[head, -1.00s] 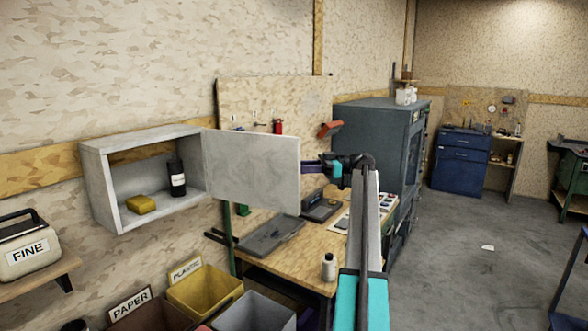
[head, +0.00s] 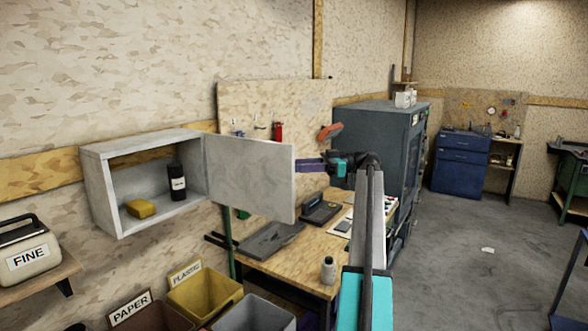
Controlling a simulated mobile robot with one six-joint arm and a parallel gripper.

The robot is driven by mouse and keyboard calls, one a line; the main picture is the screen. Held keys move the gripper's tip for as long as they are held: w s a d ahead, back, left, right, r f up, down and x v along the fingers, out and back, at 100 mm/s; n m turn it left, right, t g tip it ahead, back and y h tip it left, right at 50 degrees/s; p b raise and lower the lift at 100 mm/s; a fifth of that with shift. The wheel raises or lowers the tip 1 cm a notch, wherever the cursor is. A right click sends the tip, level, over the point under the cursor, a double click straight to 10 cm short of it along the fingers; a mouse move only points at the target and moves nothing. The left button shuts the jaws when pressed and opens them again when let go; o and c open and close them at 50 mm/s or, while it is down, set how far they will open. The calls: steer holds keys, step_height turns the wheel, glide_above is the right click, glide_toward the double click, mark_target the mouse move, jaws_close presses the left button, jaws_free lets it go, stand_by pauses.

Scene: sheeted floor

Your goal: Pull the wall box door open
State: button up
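The wall box (head: 96,190) is a pale grey open-fronted cabinet on the wall at the left. Its door (head: 248,180) is a flat grey panel that stands swung well out from the box's right side. The inside of the box is exposed. My gripper (head: 308,167), with a purple part pointing left, is at the door's free right edge. The door seems to cover the fingertips, so I cannot see whether they hold or touch it. No handle shows on the visible face of the door.
In the box are a yellow block (head: 141,208) and a dark bottle (head: 177,183). Below the door stand a workbench (head: 292,262) and sorting bins (head: 205,297). A grey cabinet (head: 380,135) stands behind my arm. Floor at the right is mostly clear.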

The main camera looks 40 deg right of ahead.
steer(key=s+a+r+b, duration=0.1)
steer(key=s+a+b, duration=0.2)
steer(key=s+a, duration=0.4)
steer(key=shift+s+b, duration=0.35)
steer(key=shift+s, duration=0.6)
